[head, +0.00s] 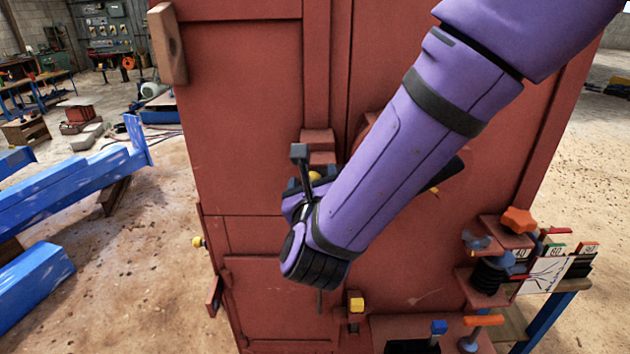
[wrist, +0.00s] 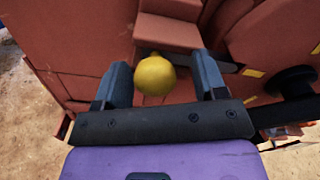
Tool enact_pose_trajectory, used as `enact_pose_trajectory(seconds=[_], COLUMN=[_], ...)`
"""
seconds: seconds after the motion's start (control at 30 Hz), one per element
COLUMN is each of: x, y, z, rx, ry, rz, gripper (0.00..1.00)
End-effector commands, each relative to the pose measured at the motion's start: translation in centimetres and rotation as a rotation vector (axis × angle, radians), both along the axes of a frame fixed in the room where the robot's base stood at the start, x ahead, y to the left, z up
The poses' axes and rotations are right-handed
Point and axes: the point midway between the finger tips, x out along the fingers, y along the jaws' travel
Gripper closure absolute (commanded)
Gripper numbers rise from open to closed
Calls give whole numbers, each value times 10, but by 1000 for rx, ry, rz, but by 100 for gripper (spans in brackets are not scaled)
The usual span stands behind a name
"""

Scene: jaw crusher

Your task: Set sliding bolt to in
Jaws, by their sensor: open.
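A round yellow knob (head: 314,176) shows on the front of the red machine, partly hidden by my gripper. It may be the sliding bolt's knob; the bolt itself is mostly hidden. In the wrist view the yellow knob (wrist: 155,76) lies between the two fingers of my gripper (wrist: 160,88), nearer the left finger, with gaps on both sides. My gripper (head: 311,182) is open, with its fingers towards the panel. A dark bar (wrist: 228,66) shows behind the right finger. I cannot tell the bolt's position.
A dark square-topped lever (head: 299,153) stands close beside my gripper. A yellow-topped knob (head: 356,304) and a blue-topped one (head: 438,327) are lower down. An orange star knob (head: 518,219) is at right. Blue beams (head: 60,200) lie on the floor at left.

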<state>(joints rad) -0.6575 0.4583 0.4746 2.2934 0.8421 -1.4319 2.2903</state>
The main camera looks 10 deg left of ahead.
Motion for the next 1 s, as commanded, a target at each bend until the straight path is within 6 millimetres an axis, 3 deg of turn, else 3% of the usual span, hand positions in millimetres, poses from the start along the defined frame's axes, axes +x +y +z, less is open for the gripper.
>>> enact_pose_trajectory(seconds=[0.6, 1.0], x=[-93, -102], y=[-23, -26], z=[0, 0], rx=[-1, -1], ry=[1, -1], rz=[2, -1], gripper=[35, 35])
